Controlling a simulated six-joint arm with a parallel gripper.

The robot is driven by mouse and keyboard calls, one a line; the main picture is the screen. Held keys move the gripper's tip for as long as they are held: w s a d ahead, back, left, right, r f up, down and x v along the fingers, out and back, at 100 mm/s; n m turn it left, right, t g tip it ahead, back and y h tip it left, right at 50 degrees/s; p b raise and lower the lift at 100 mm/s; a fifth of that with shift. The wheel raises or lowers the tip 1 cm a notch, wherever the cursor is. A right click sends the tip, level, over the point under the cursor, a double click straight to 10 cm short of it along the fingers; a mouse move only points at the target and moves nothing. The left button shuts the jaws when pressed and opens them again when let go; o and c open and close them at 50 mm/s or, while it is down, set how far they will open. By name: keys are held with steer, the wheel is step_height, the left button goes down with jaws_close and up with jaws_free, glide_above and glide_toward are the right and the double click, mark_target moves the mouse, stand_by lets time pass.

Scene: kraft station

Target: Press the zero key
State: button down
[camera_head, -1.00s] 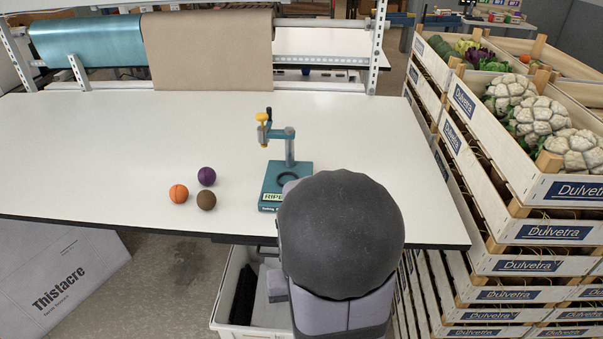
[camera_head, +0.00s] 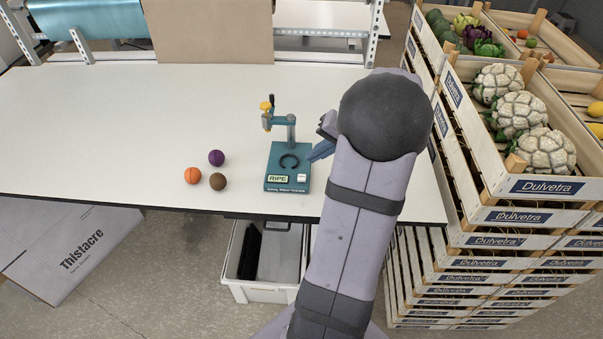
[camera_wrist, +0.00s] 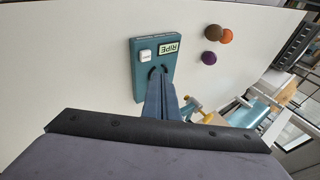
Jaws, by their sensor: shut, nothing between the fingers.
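A teal ripeness tester (camera_head: 287,168) with an upright post stands near the table's front edge. A yellow knob tops its arm. A label on its base reads RIPE. A small white key (camera_head: 301,178) sits at the front right corner of the base. The white key also shows in the wrist view (camera_wrist: 145,55), beside the RIPE label; its lettering is too small to read. My gripper (camera_head: 316,154) is shut and empty, just right of the tester. In the wrist view the shut fingers (camera_wrist: 157,75) reach over the base, near the black ring and apart from the key.
An orange ball (camera_head: 192,175), a purple ball (camera_head: 216,157) and a brown ball (camera_head: 217,181) lie left of the tester. Crates (camera_head: 545,187) with cauliflowers stand at the right. A white bin (camera_head: 240,290) is below the table edge. The table's left (camera_head: 90,130) is clear.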

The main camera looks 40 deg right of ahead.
steer(key=shift+w+a+r+n+t+y, duration=0.2)
steer(key=shift+w+r+n, duration=0.25)
steer(key=shift+n, duration=0.5)
steer(key=shift+w+a+r+n+t+y, duration=0.1)
steer(key=shift+w+a+r+n+t, duration=0.3)
steer(key=shift+n, duration=0.6)
steer(key=shift+w+r+n+t+y, duration=0.1)
steer(key=shift+w+r+n, duration=0.2)
steer(key=shift+r+n, duration=0.5)
steer(key=shift+f, duration=0.35)
steer(key=b, duration=0.4)
glide_above(306, 178)
step_height(306, 178, down, 7)
steer(key=shift+f, duration=0.2)
steer(key=shift+s+f+b, duration=0.1)
steer(key=shift+f+b, duration=0.5)
steer(key=shift+b, duration=0.2)
steer(key=shift+f+b, duration=0.8)
steer(key=shift+b, duration=0.55)
steer(key=shift+r, duration=0.15)
stand_by(0.4)
steer(key=shift+r+p, duration=0.3)
steer(key=shift+r, duration=0.4)
